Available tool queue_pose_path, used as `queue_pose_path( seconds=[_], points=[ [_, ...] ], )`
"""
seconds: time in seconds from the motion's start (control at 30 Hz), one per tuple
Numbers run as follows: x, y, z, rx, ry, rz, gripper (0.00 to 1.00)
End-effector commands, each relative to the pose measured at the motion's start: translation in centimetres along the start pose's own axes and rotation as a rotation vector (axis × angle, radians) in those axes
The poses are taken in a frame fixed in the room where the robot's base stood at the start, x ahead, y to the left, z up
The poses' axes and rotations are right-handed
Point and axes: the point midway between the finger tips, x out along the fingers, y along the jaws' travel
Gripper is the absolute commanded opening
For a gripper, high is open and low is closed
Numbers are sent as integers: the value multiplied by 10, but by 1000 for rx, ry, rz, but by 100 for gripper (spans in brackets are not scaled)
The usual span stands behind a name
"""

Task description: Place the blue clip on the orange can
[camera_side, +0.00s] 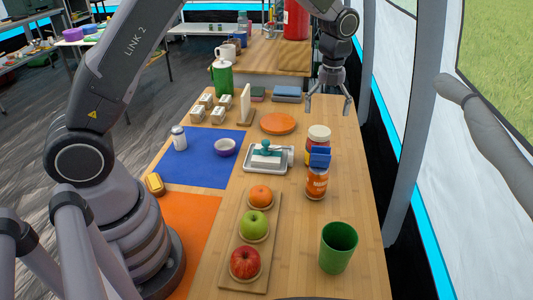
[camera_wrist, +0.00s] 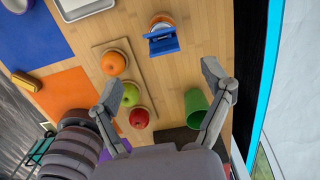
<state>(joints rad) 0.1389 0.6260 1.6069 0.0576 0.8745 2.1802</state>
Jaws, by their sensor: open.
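The orange can (camera_side: 316,186) stands upright on the wooden table, right of the middle. The blue clip (camera_side: 320,155) appears to sit on the top of the can. In the wrist view the clip (camera_wrist: 163,41) overlaps the near side of the can's round top (camera_wrist: 161,21); the exact contact is hard to tell. My gripper (camera_side: 328,109) is open and empty, raised above the table behind the can and clip. In the wrist view its two fingers (camera_wrist: 165,88) are spread wide, with nothing between them and the clip beyond their tips.
A white-lidded jar (camera_side: 319,133) stands right behind the can. A grey tray (camera_side: 252,165) with a teal-handled item lies to the left. A fruit board (camera_side: 265,275) and a green cup (camera_side: 338,247) are in front. An orange disc (camera_side: 277,123) lies farther back.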

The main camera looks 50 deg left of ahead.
Motion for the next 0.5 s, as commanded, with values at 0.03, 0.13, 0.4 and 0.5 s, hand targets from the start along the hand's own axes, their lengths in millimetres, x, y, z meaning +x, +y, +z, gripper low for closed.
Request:
queue_pose_path(
  seconds=[0.03, 0.13, 0.4, 0.5],
  points=[
    [-7, 1, 0, -15, -3, -5, 80],
    [-31, 13, -4, -125, -15, -25, 80],
    [-143, 106, -51, -910, -31, -188, 80],
    [-169, 149, -79, -1241, -5, -265, 80]
  ],
)
